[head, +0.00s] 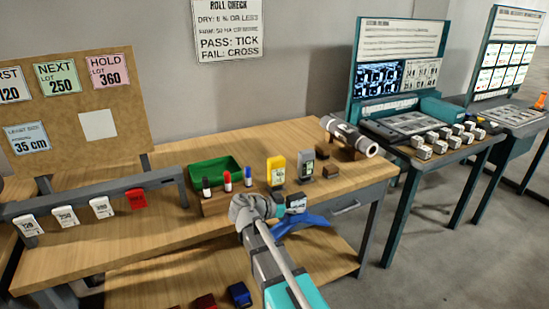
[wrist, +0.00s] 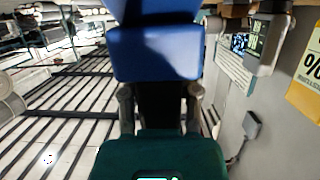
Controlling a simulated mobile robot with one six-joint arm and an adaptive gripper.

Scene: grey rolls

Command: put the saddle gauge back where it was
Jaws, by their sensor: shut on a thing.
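The saddle gauge, a device with a blue arched foot (head: 302,222), is at the end of my arm in the head view. My gripper (head: 278,207) is shut on it and holds it in front of the bench edge. In the wrist view the blue foot (wrist: 155,52) fills the upper middle, past the two fingers of my gripper (wrist: 160,103). A dark part sits between the fingers. The fingers hide some of the gauge. I cannot tell from these frames which spot on the bench is its former place.
On the bench (head: 235,225) stand a yellow meter (head: 276,171), a grey meter (head: 306,166), a marker block (head: 215,205) and a green tray (head: 214,171). A grey roll (head: 347,134) rests at the back right. A tag rail (head: 100,193) runs along the left.

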